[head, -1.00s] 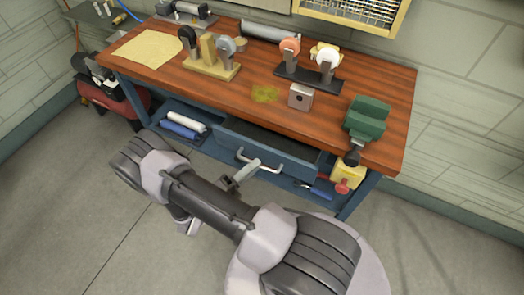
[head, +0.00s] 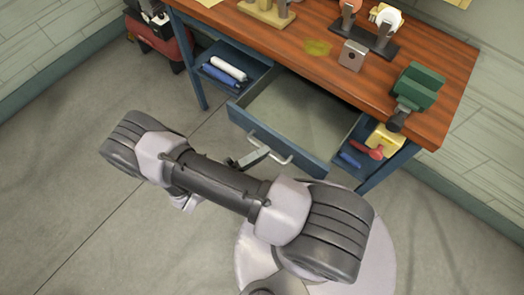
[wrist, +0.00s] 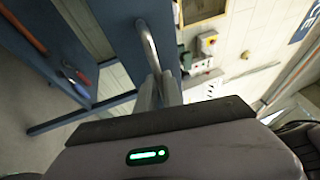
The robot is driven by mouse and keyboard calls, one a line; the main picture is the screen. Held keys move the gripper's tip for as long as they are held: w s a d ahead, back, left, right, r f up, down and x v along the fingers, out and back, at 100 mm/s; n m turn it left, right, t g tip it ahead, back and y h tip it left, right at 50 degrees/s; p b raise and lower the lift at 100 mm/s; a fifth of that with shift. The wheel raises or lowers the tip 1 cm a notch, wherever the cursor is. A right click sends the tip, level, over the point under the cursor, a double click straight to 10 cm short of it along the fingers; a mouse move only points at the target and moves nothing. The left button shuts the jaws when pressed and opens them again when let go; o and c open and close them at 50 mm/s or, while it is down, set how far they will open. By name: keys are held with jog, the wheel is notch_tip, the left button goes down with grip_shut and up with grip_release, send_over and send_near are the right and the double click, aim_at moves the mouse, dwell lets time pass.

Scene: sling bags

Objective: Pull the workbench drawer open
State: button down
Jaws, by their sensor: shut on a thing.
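The workbench drawer (head: 302,112) is pulled out from under the wooden workbench top (head: 290,50), and its inside looks empty. Its blue front (head: 310,165) carries a pale bar handle (head: 272,148). My gripper (head: 256,157) is at the left part of this handle and shut on it. In the wrist view the handle (wrist: 148,45) runs down between my gripper's fingers (wrist: 158,90), against the blue drawer front (wrist: 133,18). The fingertips are partly hidden by the bar and by the steep view.
Left of the drawer, a shelf holds a white roll (head: 228,68) and a blue roll (head: 221,76). At right are a yellow box (head: 385,139) and a red-handled tool (head: 368,150). A green vise (head: 418,88) stands on the top. The floor in front is clear.

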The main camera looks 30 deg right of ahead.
jog(key=c, duration=1.5)
grip_release()
jog(key=a+f, duration=0.3)
jog(key=a, duration=1.4)
jog(key=shift+w, duration=0.1)
